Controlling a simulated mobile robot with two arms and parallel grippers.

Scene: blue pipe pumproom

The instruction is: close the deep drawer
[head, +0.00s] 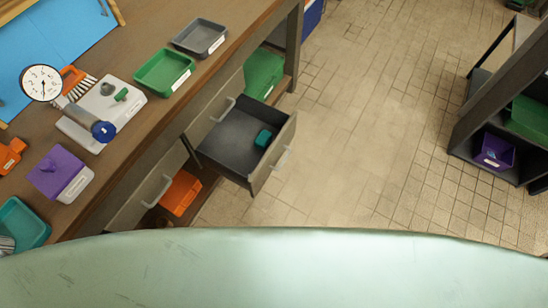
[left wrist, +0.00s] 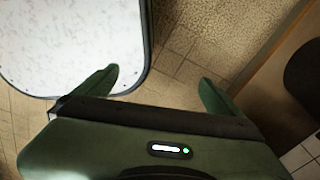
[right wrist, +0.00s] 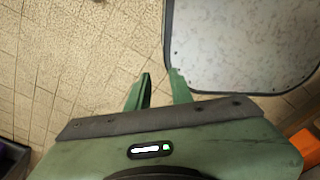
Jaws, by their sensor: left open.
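In the head view a deep drawer (head: 232,138) with a dark grey inside is pulled well out from under the workbench. Its pale front panel (head: 262,172) has a bar handle (head: 281,160) and faces right. A small teal item (head: 263,138) lies inside it. My grippers are not in the head view. In the left wrist view my left gripper (left wrist: 158,88) is open and empty above the tiled floor. In the right wrist view my right gripper (right wrist: 161,85) is slightly open, with a narrow empty gap. Neither wrist view shows the drawer clearly.
The workbench (head: 150,125) carries trays, a scale and a purple box (head: 62,174). A closed drawer handle (head: 157,191) and an orange bin (head: 180,193) are nearer. A shelf with a purple bin (head: 495,150) stands right. Tiled floor (head: 370,130) between is clear.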

